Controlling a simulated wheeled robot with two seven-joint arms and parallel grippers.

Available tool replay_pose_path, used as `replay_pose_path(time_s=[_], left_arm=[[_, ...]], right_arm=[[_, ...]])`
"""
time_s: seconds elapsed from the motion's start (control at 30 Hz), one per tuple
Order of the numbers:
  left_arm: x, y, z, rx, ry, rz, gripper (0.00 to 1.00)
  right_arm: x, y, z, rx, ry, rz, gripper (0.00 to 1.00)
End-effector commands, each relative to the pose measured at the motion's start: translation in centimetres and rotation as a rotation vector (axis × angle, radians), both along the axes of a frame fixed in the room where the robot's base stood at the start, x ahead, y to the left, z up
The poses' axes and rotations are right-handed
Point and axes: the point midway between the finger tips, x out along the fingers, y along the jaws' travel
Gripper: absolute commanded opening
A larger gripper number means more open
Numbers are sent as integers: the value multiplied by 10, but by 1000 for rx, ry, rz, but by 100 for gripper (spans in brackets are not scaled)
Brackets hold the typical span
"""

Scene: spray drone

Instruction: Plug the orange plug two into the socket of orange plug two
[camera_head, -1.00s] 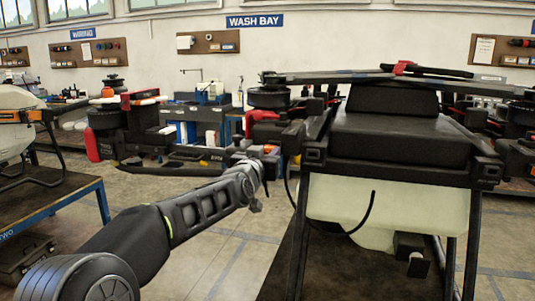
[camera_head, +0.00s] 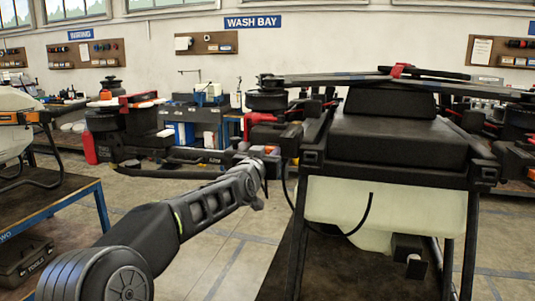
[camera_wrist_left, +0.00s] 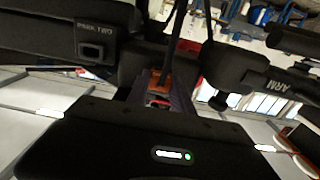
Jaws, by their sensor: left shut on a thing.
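My left gripper (camera_head: 259,166) reaches in from the left to the left side of a large black and white spray drone (camera_head: 400,140). In the left wrist view the left gripper (camera_wrist_left: 160,92) is shut on an orange plug (camera_wrist_left: 160,82) with dark cables running up from it. The plug's tip and any socket in front of it are hidden. A black block labelled "PARK TWO" (camera_wrist_left: 92,48), with a square opening, is at the upper left, apart from the plug. A black drone part with "ARM" lettering (camera_wrist_left: 270,82) is at the right. My right gripper is not in view.
A thin black hose (camera_head: 368,215) loops in front of the drone's white tank (camera_head: 330,199). The drone's legs (camera_head: 298,235) stand right of my arm. A blue-edged bench (camera_head: 85,200) is at the left. Open floor (camera_head: 215,255) lies between.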

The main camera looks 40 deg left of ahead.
Motion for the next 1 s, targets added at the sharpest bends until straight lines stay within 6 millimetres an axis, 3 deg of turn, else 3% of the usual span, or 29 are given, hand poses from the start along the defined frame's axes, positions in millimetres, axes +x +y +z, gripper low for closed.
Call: replay_pose_path(time_s=[0.33,0.67,1.0], left_arm=[[0,0,0,0,0,0,53],[-3,-1,0,0,-1,0,53],[-47,-16,-1,1,-2,1,53]], right_arm=[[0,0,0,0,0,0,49],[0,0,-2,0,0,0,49],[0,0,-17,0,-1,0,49]])
